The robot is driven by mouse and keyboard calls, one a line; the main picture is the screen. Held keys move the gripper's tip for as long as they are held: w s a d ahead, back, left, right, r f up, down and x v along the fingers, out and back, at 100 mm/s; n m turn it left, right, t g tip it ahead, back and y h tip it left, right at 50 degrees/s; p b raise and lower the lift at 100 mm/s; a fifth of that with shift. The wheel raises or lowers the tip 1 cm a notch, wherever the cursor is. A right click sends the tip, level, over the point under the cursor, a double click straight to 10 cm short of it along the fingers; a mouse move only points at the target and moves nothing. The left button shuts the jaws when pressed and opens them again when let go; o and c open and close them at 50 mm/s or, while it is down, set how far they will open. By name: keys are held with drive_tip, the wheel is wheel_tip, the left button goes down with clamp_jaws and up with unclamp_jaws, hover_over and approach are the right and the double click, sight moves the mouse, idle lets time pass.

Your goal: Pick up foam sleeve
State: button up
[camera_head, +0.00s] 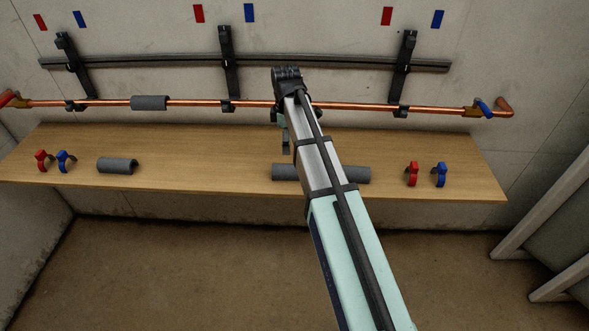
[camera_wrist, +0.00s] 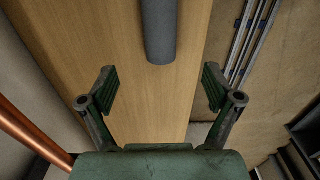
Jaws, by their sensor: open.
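A long grey foam sleeve (camera_head: 350,174) lies on the wooden shelf, its middle hidden behind my arm. A shorter grey foam sleeve (camera_head: 117,165) lies farther left on the shelf. Another sleeve (camera_head: 149,102) sits around the copper pipe. In the wrist view a grey sleeve (camera_wrist: 160,30) runs from the top edge and ends just ahead of my gripper (camera_wrist: 160,85); it looks like the long one. My gripper is open and empty, its fingers spread wider than the sleeve. In the head view it is mostly hidden behind my arm, above the shelf.
The copper pipe (camera_head: 200,103) runs along the wall behind the shelf (camera_head: 220,160), below a dark rail (camera_head: 150,61) on brackets. Red (camera_head: 41,160) and blue (camera_head: 66,161) clips stand at left, another red (camera_head: 413,173) and blue (camera_head: 440,174) pair at right.

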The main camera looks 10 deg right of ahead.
sight(288, 166)
wheel_tip(288, 166, down, 8)
drive_tip(key=shift+r+p, duration=0.1)
drive_tip(key=shift+p, duration=0.55)
drive_tip(key=shift+d+f+p, duration=0.1)
drive_tip(key=shift+f+p, duration=0.75)
drive_tip(key=shift+f, duration=1.75)
drive_tip(key=shift+s, duration=0.1)
drive_tip(key=c, duration=1.1)
